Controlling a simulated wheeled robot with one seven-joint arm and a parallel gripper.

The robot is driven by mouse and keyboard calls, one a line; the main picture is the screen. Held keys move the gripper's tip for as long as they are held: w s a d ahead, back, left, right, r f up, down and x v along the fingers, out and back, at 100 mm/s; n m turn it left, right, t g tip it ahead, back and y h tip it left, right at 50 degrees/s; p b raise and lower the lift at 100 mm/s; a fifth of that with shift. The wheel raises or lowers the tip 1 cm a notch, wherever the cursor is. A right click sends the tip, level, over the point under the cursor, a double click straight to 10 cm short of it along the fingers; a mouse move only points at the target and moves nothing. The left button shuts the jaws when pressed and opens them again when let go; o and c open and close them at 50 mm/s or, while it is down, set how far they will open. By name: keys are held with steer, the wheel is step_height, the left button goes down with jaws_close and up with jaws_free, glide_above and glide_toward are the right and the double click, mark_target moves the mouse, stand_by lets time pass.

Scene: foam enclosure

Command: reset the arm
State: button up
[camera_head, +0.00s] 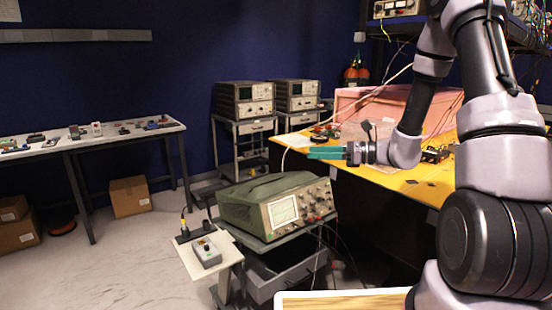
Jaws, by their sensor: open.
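My arm comes in from the right of the head view, bends at the elbow high up, and reaches down over the yellow workbench (405,181). My gripper (318,153) has teal fingers that point left, level, near the left edge of the bench. The gripper is open, and I see nothing between its fingers. The fingers are seen from the side, so the gap between them is hard to make out.
A green oscilloscope (276,205) stands on a cart in front of the bench. A pink foam enclosure (392,106) stands on the bench behind my forearm. A grey switch box (206,253) sits on a small stand. Open floor (125,265) lies at left.

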steer(key=s+d+r+n+g+h, duration=0.1)
steer(key=s+r+n+g+h, duration=0.1)
steer(key=s+r+n+h, duration=0.35)
steer(key=s+r+n+g+h, duration=0.2)
steer(key=s+r+n, duration=0.3)
steer(key=s, duration=0.4)
steer(key=s+d+r+n+t+h, duration=0.6)
steer(key=s+d+r, duration=0.1)
steer(key=d, duration=0.4)
steer(key=shift+r+t+h, duration=0.3)
steer(key=shift+r+h, duration=0.05)
